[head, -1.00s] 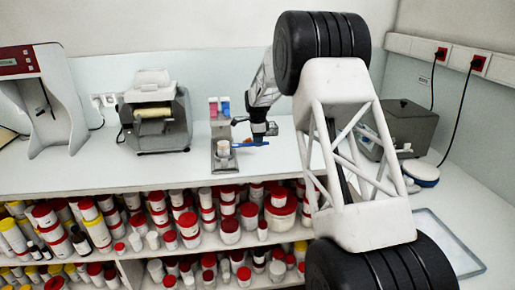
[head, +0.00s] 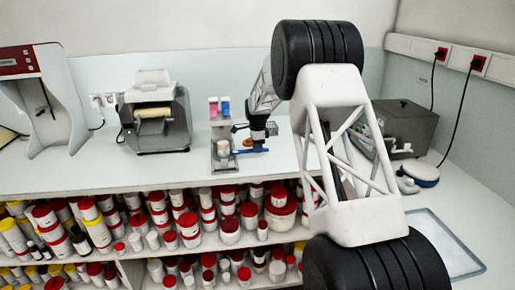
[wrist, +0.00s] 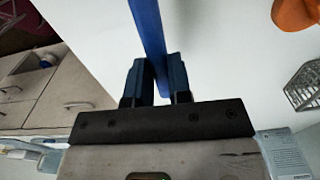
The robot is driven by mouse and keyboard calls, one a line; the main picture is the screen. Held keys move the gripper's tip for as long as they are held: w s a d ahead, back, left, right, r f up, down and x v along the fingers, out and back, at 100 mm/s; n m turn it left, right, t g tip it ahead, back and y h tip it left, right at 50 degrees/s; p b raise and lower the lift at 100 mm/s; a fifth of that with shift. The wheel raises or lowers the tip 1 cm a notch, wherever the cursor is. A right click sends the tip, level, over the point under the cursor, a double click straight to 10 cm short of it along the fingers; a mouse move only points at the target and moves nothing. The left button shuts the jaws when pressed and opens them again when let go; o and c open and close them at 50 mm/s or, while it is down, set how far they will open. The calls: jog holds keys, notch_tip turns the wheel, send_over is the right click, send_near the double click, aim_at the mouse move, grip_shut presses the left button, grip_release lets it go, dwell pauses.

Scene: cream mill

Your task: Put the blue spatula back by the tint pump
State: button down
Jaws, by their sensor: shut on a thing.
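My gripper (head: 260,142) is shut on the blue spatula (head: 250,151) above the white worktop, right of the tint pump (head: 222,145). In the wrist view, the spatula (wrist: 148,35) runs up from between the dark fingers of my gripper (wrist: 157,78). In the head view its free end points left, towards the front of the pump; whether it touches anything there I cannot tell. The tint pump is a grey stand with pink and blue containers at its top.
A small orange thing (head: 247,143) lies close behind the spatula; it also shows in the wrist view (wrist: 297,12). A grey machine with a roller (head: 155,120) stands left. Open shelves of red-lidded pots (head: 230,228) lie below the worktop's front edge.

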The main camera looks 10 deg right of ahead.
jog(key=shift+f, duration=0.4)
jog(key=c, duration=1)
grip_release()
jog(key=shift+c, duration=0.2)
notch_tip(320, 180, up, 13)
dwell(0.6)
